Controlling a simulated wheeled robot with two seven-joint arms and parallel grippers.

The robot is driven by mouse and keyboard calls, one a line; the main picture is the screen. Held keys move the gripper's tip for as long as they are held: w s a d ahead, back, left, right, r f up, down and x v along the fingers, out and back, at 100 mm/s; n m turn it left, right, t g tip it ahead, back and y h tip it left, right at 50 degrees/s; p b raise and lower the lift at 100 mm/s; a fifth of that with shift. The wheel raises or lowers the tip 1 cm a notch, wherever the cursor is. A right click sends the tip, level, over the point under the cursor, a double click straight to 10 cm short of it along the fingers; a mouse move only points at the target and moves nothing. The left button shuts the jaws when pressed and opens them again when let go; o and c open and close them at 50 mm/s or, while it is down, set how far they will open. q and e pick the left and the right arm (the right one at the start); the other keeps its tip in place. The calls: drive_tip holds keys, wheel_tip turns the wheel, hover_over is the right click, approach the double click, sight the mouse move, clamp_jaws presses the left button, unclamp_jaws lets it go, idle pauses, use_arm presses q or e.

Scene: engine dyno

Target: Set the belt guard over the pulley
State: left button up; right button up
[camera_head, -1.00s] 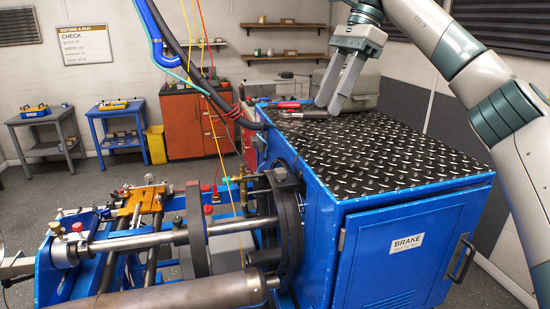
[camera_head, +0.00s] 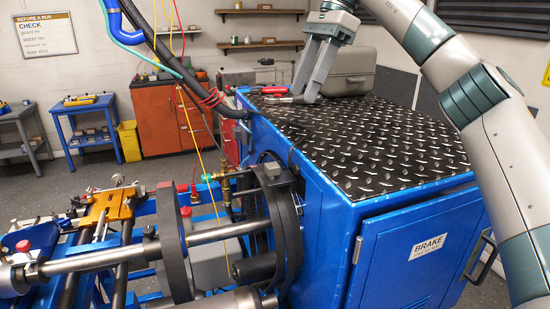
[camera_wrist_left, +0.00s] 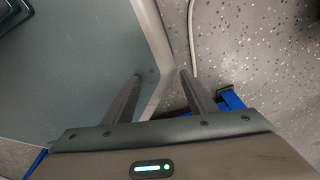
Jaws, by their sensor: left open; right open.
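Two dark round wheels sit on the steel shaft left of the blue brake cabinet: a near disc (camera_head: 171,240) and a larger one against the cabinet (camera_head: 287,215). I cannot tell which, if either, is the pulley, and I cannot pick out the belt guard for certain. My right gripper (camera_head: 306,92) is open, fingers pointing down, over the far left end of the cabinet's top, near red-handled tools (camera_head: 270,98). I cannot tell if it touches anything. My left gripper shows only in the left wrist view (camera_wrist_left: 159,76), open with nothing between its fingers.
The cabinet's black tread-plate top (camera_head: 390,150) is mostly bare. A grey-green case (camera_head: 347,72) stands behind it. Hoses and wires hang at the left of the cabinet. In the left wrist view, a grey panel (camera_wrist_left: 75,60) lies beside speckled floor (camera_wrist_left: 265,60).

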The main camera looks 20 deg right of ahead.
drive_tip(key=shift+f, duration=0.8)
approach(273, 165)
drive_tip(key=p+x, duration=0.2)
drive_tip(key=x, duration=0.4)
drive_tip(key=shift+a+f+p, duration=0.2)
drive_tip(key=shift+f+p, duration=0.15)
drive_tip(key=shift+a+f, duration=0.3)
drive_tip(key=shift+f, duration=0.4)
use_arm(q)
drive_tip(key=shift+s+a+r+g, duration=0.15)
drive_tip(key=shift+s+a+r, duration=0.15)
drive_tip(key=shift+s+r, duration=0.35)
drive_tip(key=shift+s+a+r+g, duration=0.15)
drive_tip(key=shift+s+a+r, duration=0.1)
drive_tip(key=shift+s+r, duration=0.3)
drive_tip(key=shift+f, duration=0.1)
drive_tip(key=shift+s, duration=0.2)
use_arm(e)
clamp_jaws()
